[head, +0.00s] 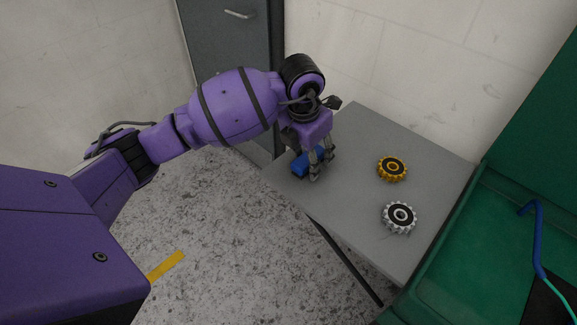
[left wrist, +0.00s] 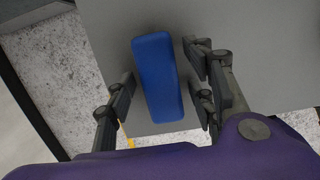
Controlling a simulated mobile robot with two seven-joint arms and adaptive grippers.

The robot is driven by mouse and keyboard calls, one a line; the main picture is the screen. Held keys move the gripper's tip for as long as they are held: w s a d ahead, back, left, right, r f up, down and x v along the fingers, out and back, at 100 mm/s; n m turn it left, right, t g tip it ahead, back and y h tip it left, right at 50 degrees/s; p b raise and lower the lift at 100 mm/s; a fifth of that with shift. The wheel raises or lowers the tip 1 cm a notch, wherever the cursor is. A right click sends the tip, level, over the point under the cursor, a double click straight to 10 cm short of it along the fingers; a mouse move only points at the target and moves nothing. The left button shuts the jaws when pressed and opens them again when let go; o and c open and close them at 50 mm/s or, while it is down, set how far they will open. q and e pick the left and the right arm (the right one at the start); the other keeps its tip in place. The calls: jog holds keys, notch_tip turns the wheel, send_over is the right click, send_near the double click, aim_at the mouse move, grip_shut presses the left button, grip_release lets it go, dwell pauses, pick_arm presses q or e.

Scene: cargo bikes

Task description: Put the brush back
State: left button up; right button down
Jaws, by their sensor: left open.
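A blue block-like object (head: 300,165), possibly the brush, lies on the grey table (head: 350,215) near its left edge. In the left wrist view the blue object (left wrist: 158,75) is a long rounded block, and no bristles show. My left gripper (head: 316,166) points down at it. Part of the object is hidden behind the gripper in the head view. My right gripper is not in view.
A yellow toothed wheel (head: 392,168) and a white toothed wheel (head: 399,217) lie on the table to the right. A green bin (head: 450,245) at the right holds a bent blue rod (head: 538,240). A grey cabinet (head: 230,50) and wall stand behind.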

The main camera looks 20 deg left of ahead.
aim_at(304, 160)
pick_arm(q)
jog(key=shift+r, duration=0.1)
notch_tip(304, 160, up, 12)
jog(key=s, duration=0.2)
jog(key=shift+a, duration=0.35)
